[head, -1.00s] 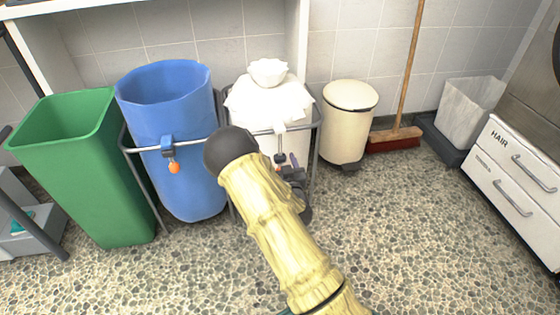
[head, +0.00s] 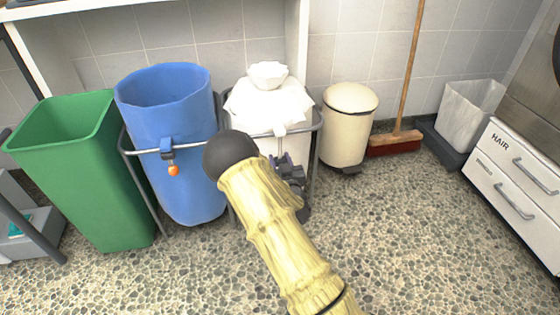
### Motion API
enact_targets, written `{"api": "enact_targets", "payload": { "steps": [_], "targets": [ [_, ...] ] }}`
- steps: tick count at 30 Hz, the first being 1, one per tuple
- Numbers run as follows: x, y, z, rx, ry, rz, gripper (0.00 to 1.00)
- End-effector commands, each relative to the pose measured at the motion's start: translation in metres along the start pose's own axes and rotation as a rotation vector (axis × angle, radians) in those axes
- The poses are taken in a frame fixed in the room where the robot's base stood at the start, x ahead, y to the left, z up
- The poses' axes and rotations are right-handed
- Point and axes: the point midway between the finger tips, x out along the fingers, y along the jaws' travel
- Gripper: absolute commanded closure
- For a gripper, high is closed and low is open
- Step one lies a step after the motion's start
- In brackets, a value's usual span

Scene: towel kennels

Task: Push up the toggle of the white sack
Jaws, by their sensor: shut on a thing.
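The white sack (head: 272,101) hangs in a grey metal frame, its gathered top drawn up into a ruffled tuft. A white clip (head: 279,130) sits on its front at the frame's bar. My gripper (head: 282,160) is just below this clip, in front of the sack, partly hidden behind my yellow-sleeved arm. It is shut on the small toggle of the white sack, which is mostly covered by the fingers. The blue sack (head: 170,90) stands open to the left, with its own clip and an orange toggle (head: 173,170) hanging low.
A green bin (head: 85,180) stands at the far left. A cream pedal bin (head: 347,125) is right of the white sack. A broom (head: 396,140), a grey bin (head: 468,112) and a drawer unit (head: 510,180) are further right. The pebbled floor in front is clear.

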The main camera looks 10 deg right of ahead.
Motion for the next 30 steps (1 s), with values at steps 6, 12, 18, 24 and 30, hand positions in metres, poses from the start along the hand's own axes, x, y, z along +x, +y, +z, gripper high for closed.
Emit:
{"api": "enact_targets", "payload": {
  "steps": [6,12,18,24,30],
  "targets": [
    [0.0,0.0,-0.013,0.0,0.0,0.001,1.0],
    [0.0,0.001,-0.029,0.001,0.0,0.002,1.0],
    [0.0,0.0,-0.045,0.001,-0.001,0.002,1.0],
    [0.0,0.001,-0.061,0.001,0.0,0.002,1.0],
    [0.0,0.0,-0.077,0.001,-0.001,0.001,1.0]
  ]
}}
